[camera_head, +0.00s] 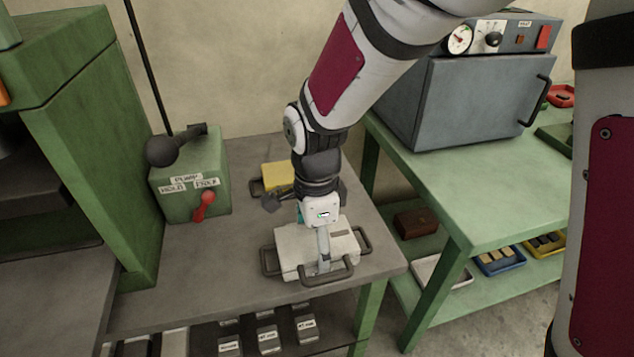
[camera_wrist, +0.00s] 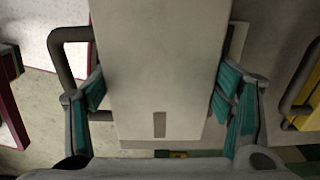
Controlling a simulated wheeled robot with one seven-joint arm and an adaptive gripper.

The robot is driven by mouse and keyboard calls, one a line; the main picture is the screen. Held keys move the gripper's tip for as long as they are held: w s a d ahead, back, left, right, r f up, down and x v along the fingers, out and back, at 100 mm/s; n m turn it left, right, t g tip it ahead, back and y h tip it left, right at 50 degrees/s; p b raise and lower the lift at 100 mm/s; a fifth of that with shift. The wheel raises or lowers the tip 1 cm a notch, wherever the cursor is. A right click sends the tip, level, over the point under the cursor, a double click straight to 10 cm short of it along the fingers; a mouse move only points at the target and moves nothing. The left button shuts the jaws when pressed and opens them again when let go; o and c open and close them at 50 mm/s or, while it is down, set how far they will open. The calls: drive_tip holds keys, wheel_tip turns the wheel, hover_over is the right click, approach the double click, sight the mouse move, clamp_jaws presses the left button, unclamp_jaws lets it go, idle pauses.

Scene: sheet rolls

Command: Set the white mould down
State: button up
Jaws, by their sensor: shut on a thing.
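The white mould (camera_head: 292,250) is a pale block with dark handles around it, over the front right of the grey bench (camera_head: 215,260) in the head view. My gripper (camera_head: 323,258) points down and is shut on the mould. In the wrist view the mould (camera_wrist: 160,65) fills the middle between the teal finger pads of my gripper (camera_wrist: 165,105). A dark handle shows at its left. I cannot tell whether its underside touches the bench.
A yellow mould (camera_head: 278,176) lies behind my gripper. A green control box (camera_head: 190,180) with a red lever stands left on the bench. A grey oven (camera_head: 465,100) sits on the green table (camera_head: 500,190) at right. Small labelled blocks (camera_head: 268,340) lie on the lower shelf.

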drive_tip(key=shift+f, duration=0.15)
drive_tip(key=shift+f, duration=0.15)
drive_tip(key=o, duration=1.9)
drive_tip(key=shift+o, duration=0.2)
wheel_tip(320, 180, up, 12)
drive_tip(key=p, duration=0.3)
drive_tip(key=s+d+r+n+t, duration=0.1)
drive_tip(key=s+d+r+n, duration=0.25)
drive_tip(key=d, duration=0.25)
drive_tip(key=s+d+r+n, duration=0.3)
drive_tip(key=s+d+r, duration=0.15)
drive_tip(key=d, duration=0.25)
drive_tip(key=s+d+n, duration=0.3)
drive_tip(key=s+n, duration=0.1)
drive_tip(key=s, duration=0.3)
drive_tip(key=s+d+f+n+t, duration=0.1)
drive_tip(key=s+d+n, duration=0.2)
drive_tip(key=s, duration=0.3)
drive_tip(key=shift+s+d+n, duration=0.35)
drive_tip(key=shift+s+n, duration=0.05)
drive_tip(key=shift+n, duration=0.25)
